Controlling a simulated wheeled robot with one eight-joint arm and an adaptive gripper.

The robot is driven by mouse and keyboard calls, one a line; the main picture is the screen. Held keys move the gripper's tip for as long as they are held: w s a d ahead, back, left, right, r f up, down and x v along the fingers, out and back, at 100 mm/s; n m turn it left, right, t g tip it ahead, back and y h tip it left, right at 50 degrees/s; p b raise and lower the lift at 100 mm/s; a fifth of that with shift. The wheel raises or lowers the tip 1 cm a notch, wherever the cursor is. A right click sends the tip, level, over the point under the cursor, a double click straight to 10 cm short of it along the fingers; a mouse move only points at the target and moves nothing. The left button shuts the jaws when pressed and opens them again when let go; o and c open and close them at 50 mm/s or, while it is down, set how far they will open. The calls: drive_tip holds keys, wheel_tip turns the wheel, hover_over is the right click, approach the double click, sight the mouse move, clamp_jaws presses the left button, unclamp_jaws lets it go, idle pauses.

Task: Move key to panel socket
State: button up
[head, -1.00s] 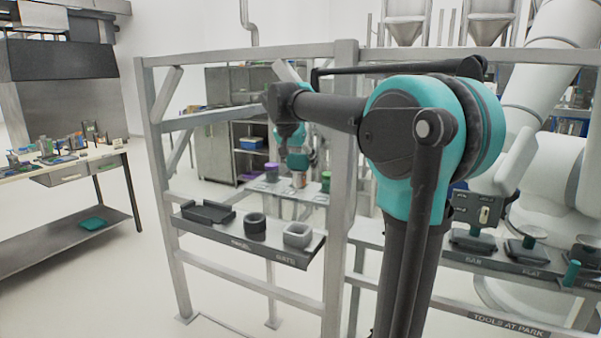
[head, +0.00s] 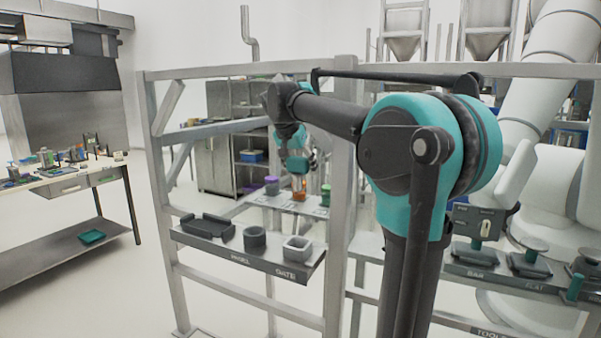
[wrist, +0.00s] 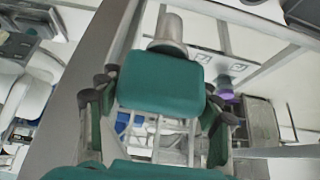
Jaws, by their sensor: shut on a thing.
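In the head view my gripper (head: 297,165) hangs at the far side of the metal frame, above a pale shelf (head: 283,203). It is small there, and a small orange piece (head: 299,188) shows just below it; I cannot tell whether they touch. In the wrist view my gripper (wrist: 160,88) has its fingers at either side of a teal block, which I take as the key (wrist: 155,85). A grey rounded cylinder (wrist: 168,32) lies beyond the block; I cannot tell whether it is joined to it. I cannot pick out the panel socket with certainty.
A purple-topped piece (head: 271,184) and a green piece (head: 325,195) stand on the pale shelf beside my gripper. The metal frame's post (head: 342,190) stands close to my arm. A nearer shelf (head: 250,259) holds dark and grey holders. A labelled panel (head: 478,221) is at right.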

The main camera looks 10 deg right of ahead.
drive_tip(key=shift+r, duration=1.3)
